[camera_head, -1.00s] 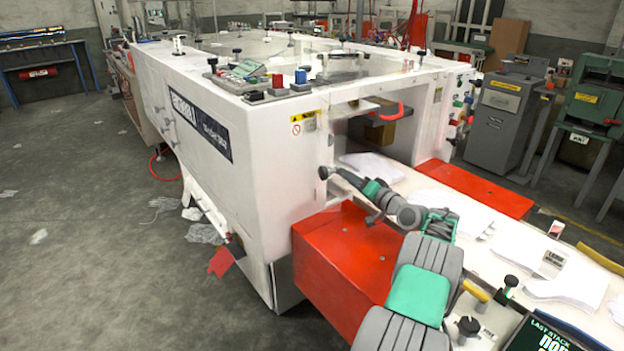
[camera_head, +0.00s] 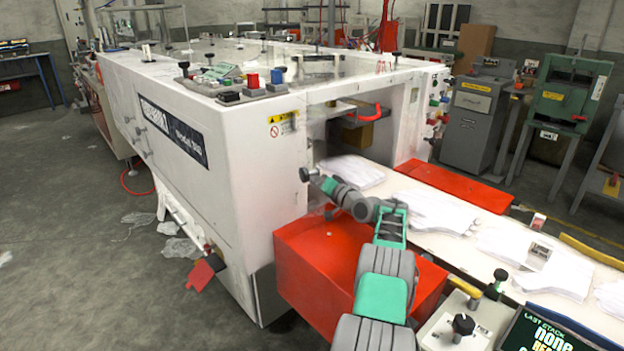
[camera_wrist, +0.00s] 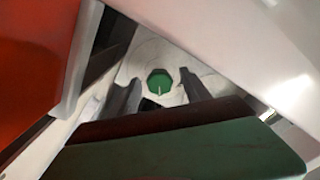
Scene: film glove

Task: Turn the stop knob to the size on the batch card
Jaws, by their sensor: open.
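In the wrist view a green, roughly octagonal knob face (camera_wrist: 159,82) with a short white mark sits on a pale surface. My gripper (camera_wrist: 160,90) is open, with one dark finger on each side of this face; I cannot tell whether they touch it. In the head view my gripper end (camera_head: 319,180) is at the near corner of the white machine, beside a dark round knob (camera_head: 305,174). A small white card (camera_head: 540,255) stands on the belt; its print is too small to read, and I cannot tell if it is the batch card.
The white machine (camera_head: 240,150) stands left of my arm, and a red housing (camera_head: 310,255) lies under it. Stacks of white gloves (camera_head: 435,210) lie along the belt. A panel with a black knob (camera_head: 463,324) and a screen reading "LAST STACK none" (camera_head: 555,330) is at lower right.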

